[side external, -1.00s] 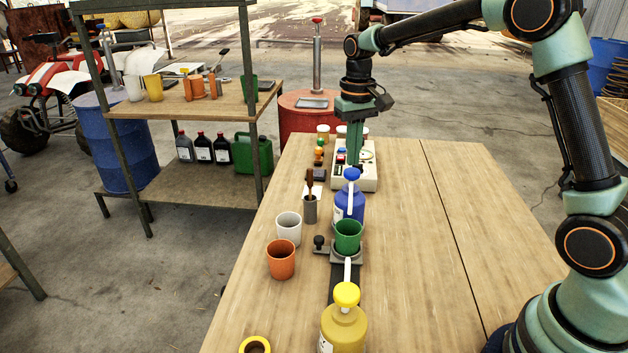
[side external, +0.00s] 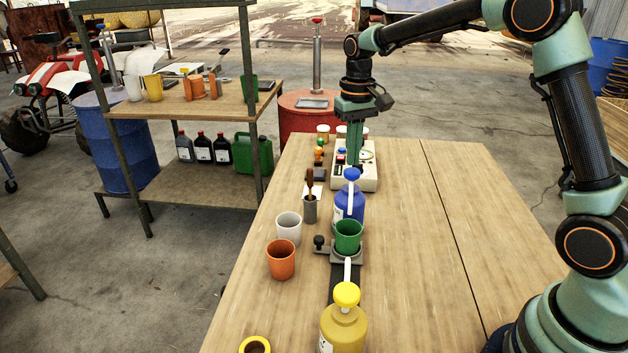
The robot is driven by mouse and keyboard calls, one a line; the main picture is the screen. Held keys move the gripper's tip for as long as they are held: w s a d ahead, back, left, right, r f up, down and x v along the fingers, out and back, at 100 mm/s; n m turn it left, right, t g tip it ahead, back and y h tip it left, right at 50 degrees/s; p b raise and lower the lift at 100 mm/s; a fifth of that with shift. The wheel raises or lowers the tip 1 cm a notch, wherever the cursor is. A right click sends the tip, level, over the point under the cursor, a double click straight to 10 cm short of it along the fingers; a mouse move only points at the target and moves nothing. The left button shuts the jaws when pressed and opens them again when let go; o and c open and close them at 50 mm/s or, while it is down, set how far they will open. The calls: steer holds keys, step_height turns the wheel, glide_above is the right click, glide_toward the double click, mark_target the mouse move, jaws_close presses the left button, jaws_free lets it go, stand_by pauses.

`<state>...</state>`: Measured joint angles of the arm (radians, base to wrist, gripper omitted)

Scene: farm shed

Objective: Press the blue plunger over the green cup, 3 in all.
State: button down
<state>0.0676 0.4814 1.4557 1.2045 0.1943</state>
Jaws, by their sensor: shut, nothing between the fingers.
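The blue plunger (side external: 351,174) tops a blue pump bottle (side external: 345,206) near the middle of the table. Its white spout reaches forward toward the green cup (side external: 348,235). The green cup stands upright on a small grey holder (side external: 332,253) just in front of the blue bottle. My gripper (side external: 355,160) points straight down, fingers shut with nothing between them. In the picture its tips are just above the blue plunger; I cannot tell whether they touch it.
A yellow-topped pump bottle (side external: 344,325) stands in front of the green cup. A white cup (side external: 288,227) and an orange cup (side external: 281,259) stand left. A cream control box (side external: 357,172) is behind the blue bottle. The table's right side is clear.

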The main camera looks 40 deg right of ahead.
mark_target(352, 171)
steer(key=shift+f, duration=0.1)
stand_by(0.6)
steer(key=shift+f, duration=1.85)
steer(key=shift+r, duration=2)
steer(key=shift+f, duration=0.2)
steer(key=shift+f, duration=1.8)
steer(key=shift+r, duration=2)
steer(key=shift+f, duration=0.2)
